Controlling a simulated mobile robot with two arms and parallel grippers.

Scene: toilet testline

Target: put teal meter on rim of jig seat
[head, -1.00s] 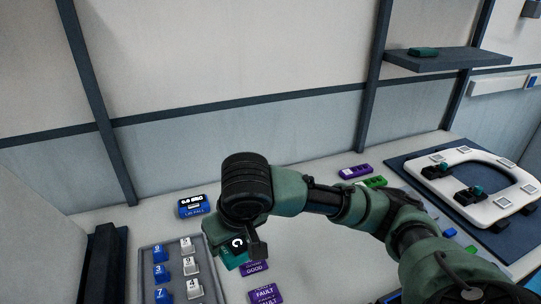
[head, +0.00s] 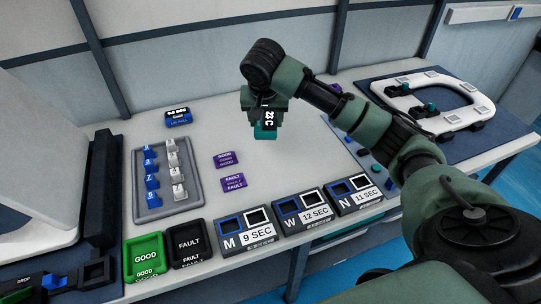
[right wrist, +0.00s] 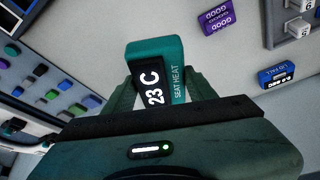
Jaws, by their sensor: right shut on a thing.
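The teal meter (head: 265,130) has a black display reading "23 C"; it also shows in the right wrist view (right wrist: 172,62), with "SEAT HEAT" on its side. My right gripper (head: 264,112) is shut on it and holds it above the table. In the right wrist view the gripper's fingers (right wrist: 150,92) flank the meter. The jig seat (head: 432,92) is a white horseshoe-shaped seat on a dark blue mat at the right, with pale square pads and small dark clamps on its rim. The meter is well left of the seat, apart from it. My left gripper is not in view.
A grey tray (head: 139,204) with numbered blue and white pieces stands left. Purple GOOD (head: 227,159) and FAULT (head: 234,182) tags lie mid-table. A blue meter (head: 178,117) stands behind. Green and black bins (head: 189,243) and labelled M, W and N boxes (head: 247,233) line the front.

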